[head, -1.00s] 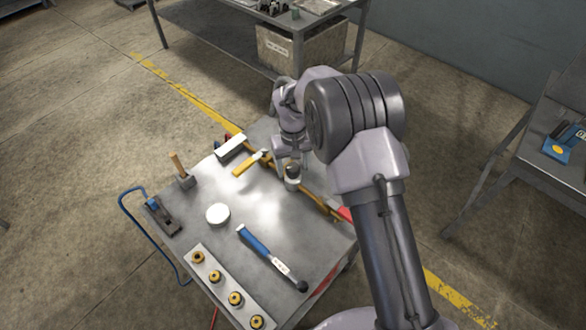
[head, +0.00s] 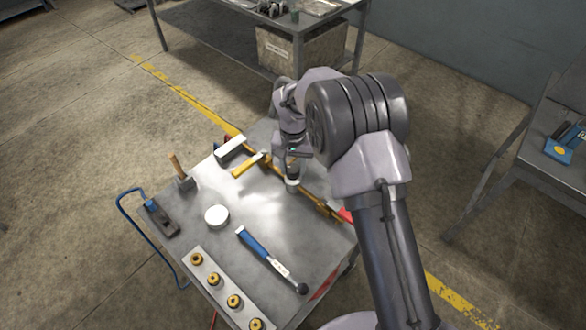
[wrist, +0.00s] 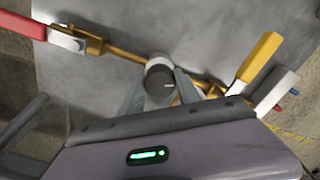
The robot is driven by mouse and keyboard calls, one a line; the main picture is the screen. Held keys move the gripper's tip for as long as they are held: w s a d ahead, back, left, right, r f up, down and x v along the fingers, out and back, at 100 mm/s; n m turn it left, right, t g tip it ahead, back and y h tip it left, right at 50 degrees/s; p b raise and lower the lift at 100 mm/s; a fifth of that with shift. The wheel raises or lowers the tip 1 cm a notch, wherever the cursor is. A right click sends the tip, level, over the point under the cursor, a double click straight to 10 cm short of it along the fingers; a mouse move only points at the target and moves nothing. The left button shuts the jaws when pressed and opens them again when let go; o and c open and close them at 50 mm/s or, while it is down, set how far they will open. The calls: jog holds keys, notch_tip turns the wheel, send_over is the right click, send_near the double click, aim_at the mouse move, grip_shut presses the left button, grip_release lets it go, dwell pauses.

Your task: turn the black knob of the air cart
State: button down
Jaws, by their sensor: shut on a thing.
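The black knob (wrist: 159,84) sits on a short pale collar (head: 292,185) by the brass pipe on the cart top (head: 315,245). In the wrist view I see the knob's dark round top with a small light mark, between the two fingers. My gripper (head: 295,166) is over the knob from above and shut on it; in the wrist view the fingers (wrist: 161,94) lie on either side. In the head view my gripper hides most of the knob.
Close beside are a red-handled valve lever (wrist: 22,25), the brass pipe (wrist: 125,52) and a yellow handle (wrist: 260,58).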

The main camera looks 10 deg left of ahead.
jog(key=shift+m, duration=0.3)
jog(key=c, duration=0.9)
grip_release()
jog(key=shift+o, duration=0.2)
jog(key=shift+r, duration=0.1)
